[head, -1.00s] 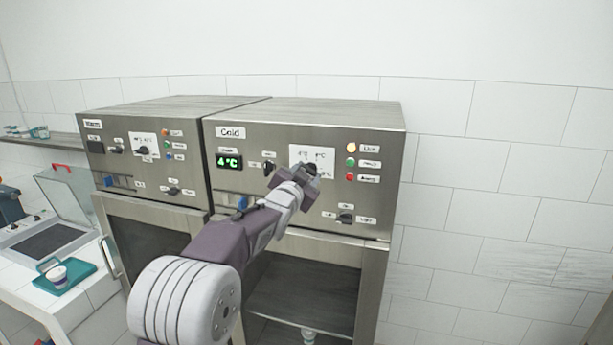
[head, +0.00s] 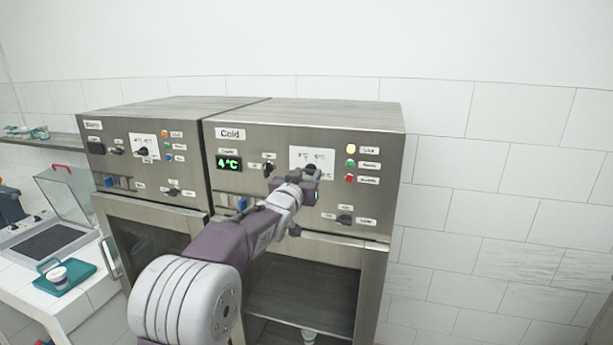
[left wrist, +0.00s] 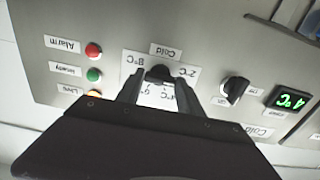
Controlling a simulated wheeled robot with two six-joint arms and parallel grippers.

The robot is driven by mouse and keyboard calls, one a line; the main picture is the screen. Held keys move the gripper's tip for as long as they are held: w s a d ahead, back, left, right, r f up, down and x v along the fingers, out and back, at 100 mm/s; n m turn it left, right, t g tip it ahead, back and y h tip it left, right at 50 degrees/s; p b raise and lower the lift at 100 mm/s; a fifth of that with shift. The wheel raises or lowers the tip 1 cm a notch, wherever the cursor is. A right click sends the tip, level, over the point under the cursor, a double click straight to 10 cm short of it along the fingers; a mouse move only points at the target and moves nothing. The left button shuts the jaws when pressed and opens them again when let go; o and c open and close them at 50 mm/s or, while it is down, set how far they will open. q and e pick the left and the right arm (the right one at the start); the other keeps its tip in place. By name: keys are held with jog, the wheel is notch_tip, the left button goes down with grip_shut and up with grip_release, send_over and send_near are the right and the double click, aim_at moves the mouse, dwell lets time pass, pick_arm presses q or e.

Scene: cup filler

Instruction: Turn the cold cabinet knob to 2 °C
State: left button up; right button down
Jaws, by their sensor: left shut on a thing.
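The cold cabinet (head: 365,128) stands at the right, with a green display (head: 229,162) reading 4 °C. Its temperature knob is dark and sits on a white dial plate (head: 300,155) with printed temperatures. My left gripper (head: 311,173) is at this knob and mostly covers it in the head view. In the left wrist view, which is upside down, the fingers are shut on the black knob (left wrist: 159,74). The labels 2°C and 8°C show on either side of the knob. Its exact pointing is hidden. My right gripper is not in view.
A black switch (head: 268,169) sits left of the dial, and another (head: 345,219) below right. Lamps (head: 350,163) stand in a column at the right. The warm cabinet (head: 150,125) adjoins on the left. A teal tray with a cup (head: 57,274) is at lower left.

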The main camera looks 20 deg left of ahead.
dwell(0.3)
pick_arm(q)
jog(key=o, duration=1.4)
